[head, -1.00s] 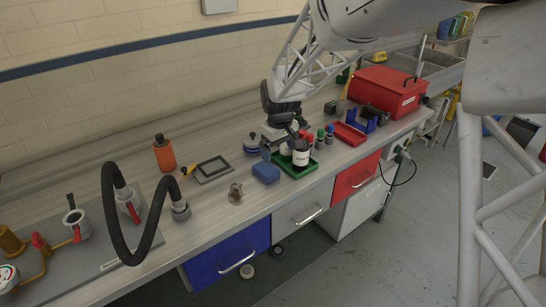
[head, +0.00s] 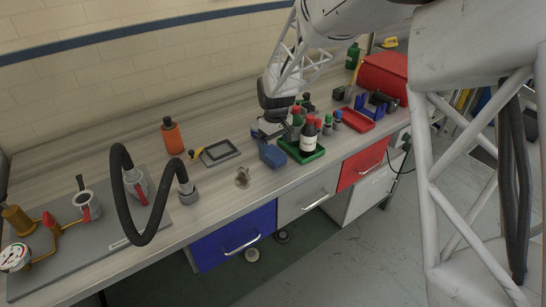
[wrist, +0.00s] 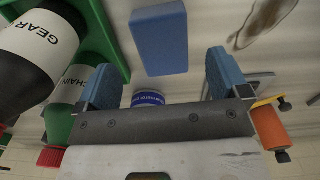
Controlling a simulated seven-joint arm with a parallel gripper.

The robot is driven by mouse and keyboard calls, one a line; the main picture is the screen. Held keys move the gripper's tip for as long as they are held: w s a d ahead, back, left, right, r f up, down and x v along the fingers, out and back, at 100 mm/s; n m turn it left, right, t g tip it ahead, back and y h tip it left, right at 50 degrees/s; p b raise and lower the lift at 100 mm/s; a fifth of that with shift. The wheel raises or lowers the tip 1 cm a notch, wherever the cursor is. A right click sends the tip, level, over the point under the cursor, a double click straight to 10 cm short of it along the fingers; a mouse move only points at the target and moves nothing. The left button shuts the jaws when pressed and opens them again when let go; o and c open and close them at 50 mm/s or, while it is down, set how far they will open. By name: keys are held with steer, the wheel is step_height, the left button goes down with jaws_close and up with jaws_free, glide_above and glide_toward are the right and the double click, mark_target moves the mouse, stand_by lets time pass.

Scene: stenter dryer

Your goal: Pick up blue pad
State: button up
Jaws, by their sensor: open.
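The blue pad (head: 272,156) is a small blue block on the bench, just left of the green tray (head: 304,153). In the wrist view the pad (wrist: 160,38) lies flat ahead of my gripper (wrist: 162,68), roughly centred between its two blue fingers. The fingers are spread apart with nothing between them. In the head view my gripper (head: 270,132) is close above and behind the pad. Whether the fingertips touch the pad or its surroundings cannot be told.
The green tray holds red-capped bottles, including a dark one labelled GEAR (wrist: 38,45), close beside my gripper. A black-framed tray (head: 220,152), an orange bottle (head: 172,137) and a small brownish object (head: 242,177) stand to the left. A red tray (head: 355,120) lies right.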

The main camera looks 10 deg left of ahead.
mark_target(274, 154)
steer(key=shift+f, duration=0.25)
steer(key=shift+a+f, duration=0.15)
steer(key=shift+f, duration=2.5)
steer(key=c, duration=1)
steer(key=shift+r, duration=0.15)
